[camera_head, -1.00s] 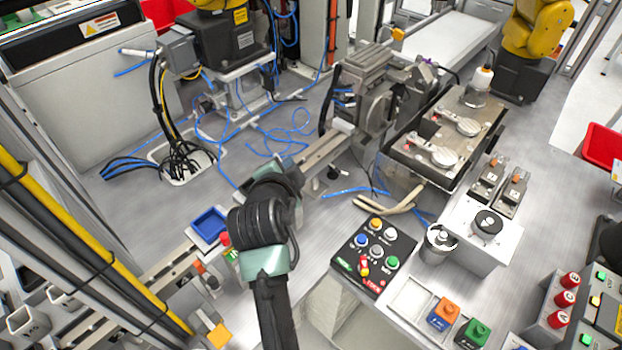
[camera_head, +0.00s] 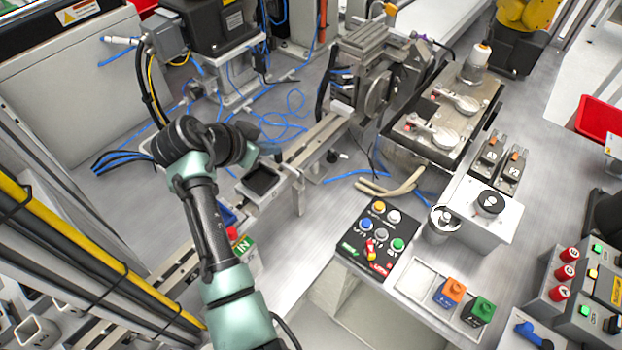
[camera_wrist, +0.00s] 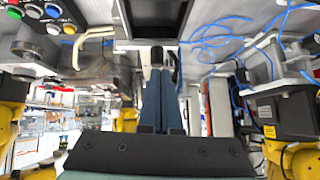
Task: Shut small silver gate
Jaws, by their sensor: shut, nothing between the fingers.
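A small silver upright plate (camera_head: 299,190), which looks like the gate, stands at the right side of the rail, beside a square dark-bottomed tray (camera_head: 262,181). It stands out from the rail, but its hinge is not clear. My gripper (camera_wrist: 163,78) shows in the wrist view with its two dark fingers together and nothing between them. The tray (camera_wrist: 150,28) shows beyond the fingertips there. I cannot tell whether the fingers touch anything.
The silver rail (camera_head: 318,145) runs diagonally to a grey machine (camera_head: 372,75). A black button panel (camera_head: 376,238) lies right of the plate, with bare table between. Blue hoses (camera_head: 285,120) lie loose behind.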

